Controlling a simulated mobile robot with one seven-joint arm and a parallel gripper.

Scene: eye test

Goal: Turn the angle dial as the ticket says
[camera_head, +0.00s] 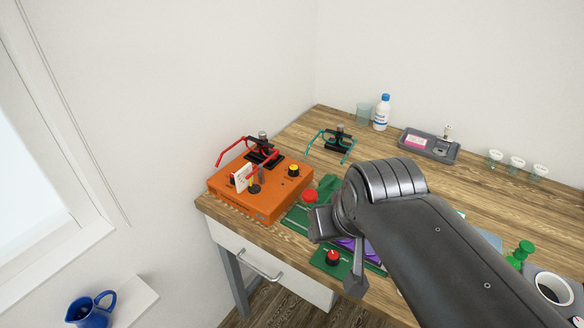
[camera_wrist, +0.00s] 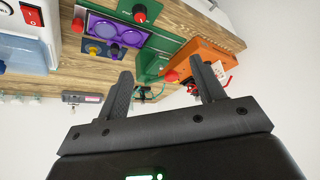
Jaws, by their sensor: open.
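My gripper (camera_head: 335,265) is open and empty above the table's front edge; its two fingers also show apart in the wrist view (camera_wrist: 163,75). Below it, a green panel (camera_head: 318,262) carries a red-topped black knob (camera_head: 333,256), which also shows in the wrist view (camera_wrist: 140,13). An orange box (camera_head: 262,205) to the left has a yellow-topped black knob (camera_head: 293,170) and a dark knob (camera_head: 254,189). A white card (camera_head: 242,178), perhaps the ticket, stands on the box; its writing is too small to read. I cannot tell which knob is the angle dial.
A red round button (camera_head: 310,195) sits on the green unit beside the orange box.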

